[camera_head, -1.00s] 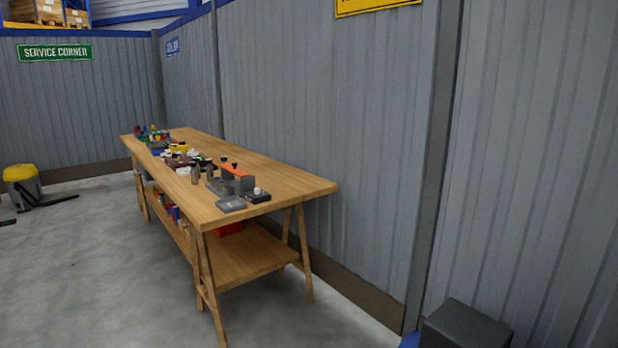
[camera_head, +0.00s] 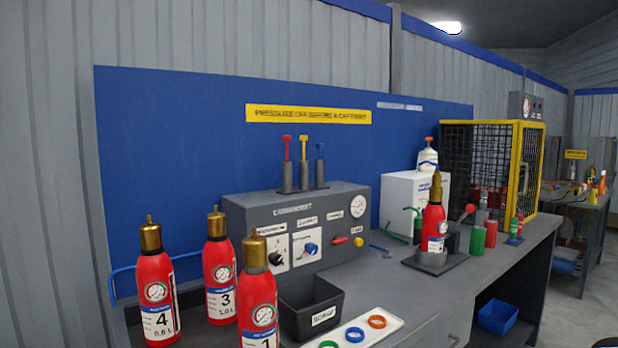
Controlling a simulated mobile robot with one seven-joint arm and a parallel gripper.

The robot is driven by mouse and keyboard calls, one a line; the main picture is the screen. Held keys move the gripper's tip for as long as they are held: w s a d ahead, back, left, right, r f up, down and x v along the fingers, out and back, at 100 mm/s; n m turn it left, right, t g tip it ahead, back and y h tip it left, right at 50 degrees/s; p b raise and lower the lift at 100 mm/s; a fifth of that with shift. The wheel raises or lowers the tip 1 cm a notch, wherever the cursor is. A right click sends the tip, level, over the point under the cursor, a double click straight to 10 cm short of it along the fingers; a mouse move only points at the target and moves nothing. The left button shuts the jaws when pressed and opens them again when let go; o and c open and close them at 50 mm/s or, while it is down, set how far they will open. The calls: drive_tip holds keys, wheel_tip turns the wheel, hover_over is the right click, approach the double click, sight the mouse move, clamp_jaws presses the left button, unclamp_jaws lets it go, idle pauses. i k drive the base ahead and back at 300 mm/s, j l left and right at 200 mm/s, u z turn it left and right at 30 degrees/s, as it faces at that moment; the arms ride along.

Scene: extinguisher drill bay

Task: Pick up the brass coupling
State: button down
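No separate loose brass coupling can be made out. Brass-coloured tops show on several red extinguisher bottles: bottle 4 (camera_head: 157,298) at the far left, bottle 3 (camera_head: 222,272) beside it, and bottle 1 (camera_head: 257,300) in front. Another red bottle (camera_head: 433,226) with a taller brass top (camera_head: 436,187) stands upright in a dark fixture (camera_head: 434,260) on the bench. I cannot tell whether any of these brass parts is the coupling. My gripper is not in view.
A dark bin labelled scrap (camera_head: 311,309) and a white tray (camera_head: 388,336) with coloured rings sit at the bench front. Behind are a grey control panel (camera_head: 240,213), white box (camera_head: 399,190) and yellow-framed mesh cage (camera_head: 531,150). Grey benchtop (camera_head: 455,288) is clear right of the tray.

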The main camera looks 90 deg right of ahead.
sight(436, 179)
drive_tip(key=z, duration=3.3)
